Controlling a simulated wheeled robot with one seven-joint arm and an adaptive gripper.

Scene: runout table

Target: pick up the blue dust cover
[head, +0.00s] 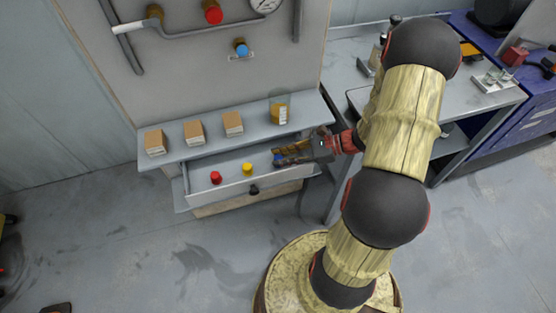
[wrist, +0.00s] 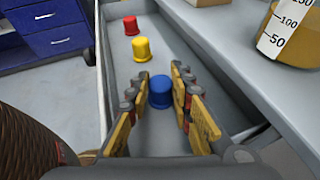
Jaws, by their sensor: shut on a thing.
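The blue dust cover (wrist: 160,92) is a small rounded cap inside the open grey drawer (head: 232,188). In the head view only a bit of the blue dust cover (head: 278,158) shows at my fingertips. My gripper (wrist: 160,84) has one finger on each side of the cover and is shut on it. In the head view my gripper (head: 280,155) reaches in from the right, low over the drawer's right end. The cover appears upright and at or close to the drawer floor; any gap beneath it is hidden.
A yellow cap (head: 247,169) and a red cap (head: 216,178) stand in the drawer to the left. The shelf above holds several small boxes (head: 194,133) and a beaker of amber liquid (head: 279,110) close to my gripper. The drawer walls are near my fingers.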

